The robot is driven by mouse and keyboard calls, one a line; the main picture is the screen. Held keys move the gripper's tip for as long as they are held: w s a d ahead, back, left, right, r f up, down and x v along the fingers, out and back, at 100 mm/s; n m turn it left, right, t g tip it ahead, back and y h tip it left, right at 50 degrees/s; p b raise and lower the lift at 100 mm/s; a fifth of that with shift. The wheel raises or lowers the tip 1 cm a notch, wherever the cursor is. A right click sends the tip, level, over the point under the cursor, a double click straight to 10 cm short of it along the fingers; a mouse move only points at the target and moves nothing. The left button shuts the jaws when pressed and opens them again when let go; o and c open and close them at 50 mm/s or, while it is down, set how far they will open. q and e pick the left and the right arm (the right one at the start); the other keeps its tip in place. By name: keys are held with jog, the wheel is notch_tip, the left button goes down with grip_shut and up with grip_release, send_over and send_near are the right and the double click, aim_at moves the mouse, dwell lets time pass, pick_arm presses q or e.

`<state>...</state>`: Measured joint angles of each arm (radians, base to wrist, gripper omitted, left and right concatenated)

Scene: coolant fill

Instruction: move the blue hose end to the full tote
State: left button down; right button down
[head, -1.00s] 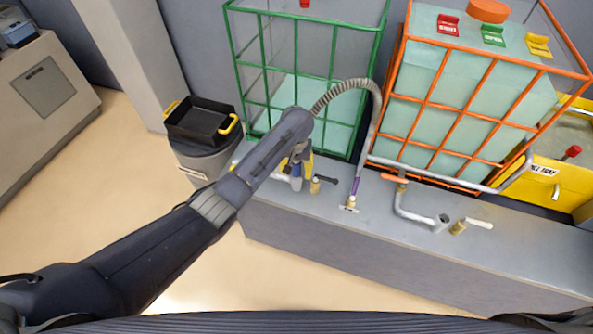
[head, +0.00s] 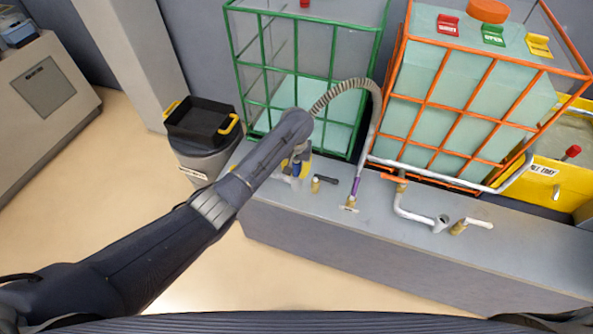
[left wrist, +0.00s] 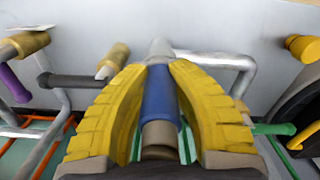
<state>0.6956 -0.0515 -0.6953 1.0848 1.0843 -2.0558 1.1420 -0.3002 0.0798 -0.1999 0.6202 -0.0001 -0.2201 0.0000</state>
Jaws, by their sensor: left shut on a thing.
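The blue hose end (left wrist: 160,95) is a blue sleeve on a grey tube, held between the yellow fingers of my left gripper (left wrist: 160,85). In the head view my left gripper (head: 297,167) is low in front of the green-framed tote (head: 236,60); the arm hides much of it. The full tote, in an orange frame (head: 408,70), stands to the right with pale green fluid high inside. A ribbed hose (head: 350,84) arcs from behind my arm towards the orange frame. My right gripper is not in view.
A grey bench (head: 300,225) runs below the totes. On it are a brass fitting (head: 315,185), a purple-banded pipe (head: 355,187), an orange-handled valve (head: 393,178) and a grey outlet pipe (head: 412,214). A black-topped bin (head: 200,122) stands left; a yellow tray (head: 545,170) is right.

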pick_arm(q)
jog(key=c, duration=1.9)
grip_release()
jog(key=shift+c, duration=1.4)
jog(key=shift+r, duration=0.4)
grip_shut()
jog(key=shift+r, duration=2.7)
jog(key=shift+w+r, duration=0.1)
